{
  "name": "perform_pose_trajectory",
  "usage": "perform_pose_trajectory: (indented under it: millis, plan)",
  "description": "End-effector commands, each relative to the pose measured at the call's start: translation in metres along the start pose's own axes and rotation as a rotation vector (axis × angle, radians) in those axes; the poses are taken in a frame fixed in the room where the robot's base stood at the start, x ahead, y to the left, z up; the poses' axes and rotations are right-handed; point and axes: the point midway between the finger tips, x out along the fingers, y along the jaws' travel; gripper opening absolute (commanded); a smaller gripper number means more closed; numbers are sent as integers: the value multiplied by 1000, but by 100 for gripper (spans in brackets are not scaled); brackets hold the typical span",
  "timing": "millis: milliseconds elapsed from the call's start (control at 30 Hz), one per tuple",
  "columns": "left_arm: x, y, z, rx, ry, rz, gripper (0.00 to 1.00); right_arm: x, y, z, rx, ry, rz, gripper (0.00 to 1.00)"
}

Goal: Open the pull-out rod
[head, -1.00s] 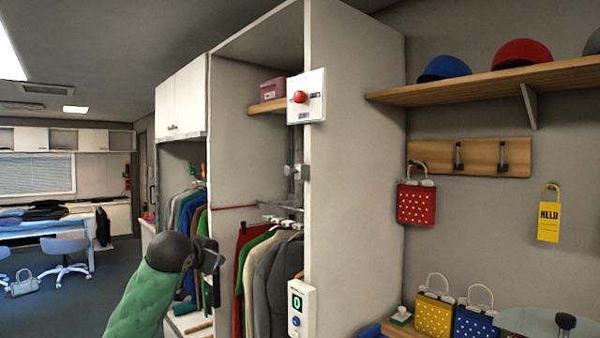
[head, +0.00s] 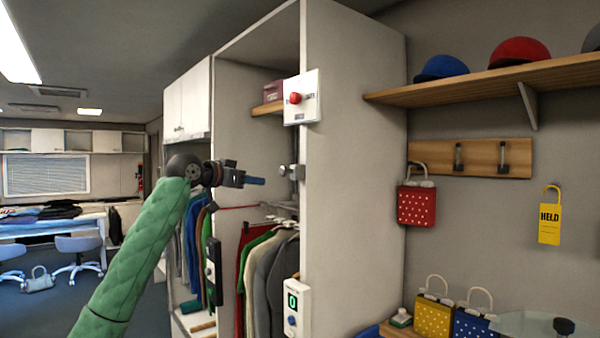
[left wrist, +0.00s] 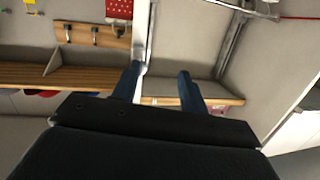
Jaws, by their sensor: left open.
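The tall grey wardrobe (head: 350,180) stands open at its front. Inside it, a metal rail with brackets (head: 285,208) carries hanging clothes (head: 265,270). A small metal fitting (head: 292,171) sits at the front edge of the side panel, above the rail. I cannot tell which of these metal parts is the pull-out rod. My left gripper (head: 254,181) is raised in front of the opening, its blue fingers pointing right, apparently short of the fitting. In the left wrist view the gripper (left wrist: 157,84) is open and empty, with metal bars (left wrist: 235,35) beyond it. My right gripper is not in view.
A white box with a red button (head: 301,98) and a counter box showing 0 (head: 292,308) are on the panel's front edge. A red thin bar (head: 236,207) crosses the opening. At right are a hat shelf (head: 475,83) and hook board (head: 480,157).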

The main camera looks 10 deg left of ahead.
Motion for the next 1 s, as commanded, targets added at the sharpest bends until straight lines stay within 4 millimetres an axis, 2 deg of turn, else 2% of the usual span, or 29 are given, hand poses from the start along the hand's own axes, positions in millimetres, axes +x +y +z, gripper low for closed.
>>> perform_pose_trajectory:
  millis: [200, 433, 567, 1000]
  plan:
    - [4, 9, -17, -81, 118, 133, 44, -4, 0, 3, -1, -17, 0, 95]
    - [9, 11, -26, -68, 158, 135, 44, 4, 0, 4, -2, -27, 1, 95]
    - [21, 12, -29, -69, 157, 136, 44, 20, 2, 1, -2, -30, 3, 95]
    - [68, 18, -36, -67, 155, 134, 44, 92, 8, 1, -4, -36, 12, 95]
